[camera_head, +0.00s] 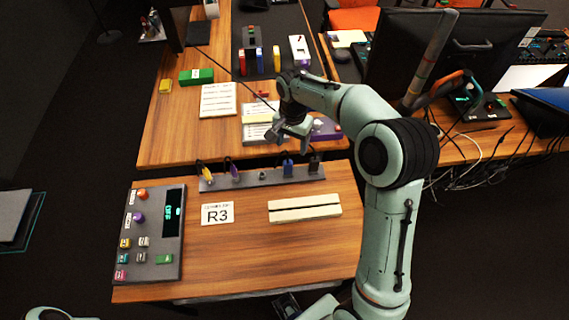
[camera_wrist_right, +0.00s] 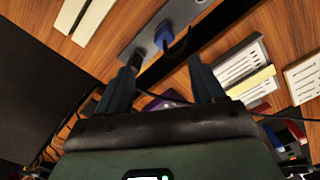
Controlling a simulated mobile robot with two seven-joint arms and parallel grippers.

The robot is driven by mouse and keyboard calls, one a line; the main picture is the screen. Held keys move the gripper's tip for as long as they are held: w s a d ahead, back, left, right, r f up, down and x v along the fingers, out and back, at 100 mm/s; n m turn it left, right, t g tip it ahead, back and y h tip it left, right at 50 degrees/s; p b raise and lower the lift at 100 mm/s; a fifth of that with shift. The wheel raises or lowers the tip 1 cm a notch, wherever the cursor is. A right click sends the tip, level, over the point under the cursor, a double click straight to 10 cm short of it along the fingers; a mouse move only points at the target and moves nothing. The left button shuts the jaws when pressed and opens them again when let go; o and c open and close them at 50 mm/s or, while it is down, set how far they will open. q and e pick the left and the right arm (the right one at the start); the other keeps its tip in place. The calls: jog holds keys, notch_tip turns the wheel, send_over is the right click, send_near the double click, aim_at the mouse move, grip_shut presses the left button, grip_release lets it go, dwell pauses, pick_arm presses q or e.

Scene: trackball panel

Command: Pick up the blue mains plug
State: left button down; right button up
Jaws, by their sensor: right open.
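The blue mains plug (camera_head: 288,168) stands upright in a grey socket strip (camera_head: 262,178) at the back edge of the near wooden desk. My right gripper (camera_head: 288,133) is above and behind the strip, apart from the plug. In the wrist view its two dark fingers (camera_wrist_right: 165,72) are spread with nothing gripped between them. My left gripper is not in view.
Yellow (camera_head: 209,175), purple (camera_head: 234,172) and black (camera_head: 314,163) plugs share the strip, the black one close beside the blue. The near desk also holds a button panel (camera_head: 150,262), an R3 card (camera_head: 217,213) and a cream block (camera_head: 304,208). Its front right is clear.

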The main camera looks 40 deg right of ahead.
send_over(288, 162)
jog(key=d, duration=0.1)
notch_tip(288, 162, down, 4)
jog(key=shift+s+f, duration=0.15)
jog(key=shift+f, duration=0.05)
jog(key=shift+w+a+f, duration=0.1)
jog(key=shift+a+f, duration=0.05)
jog(key=shift+f, duration=0.8)
jog(key=shift+w+a+f, duration=0.1)
jog(key=shift+f, duration=0.85)
jog(key=shift+w+a+f, duration=0.1)
jog(key=shift+a+f, duration=0.05)
jog(key=shift+f, duration=0.8)
jog(key=c, duration=1)
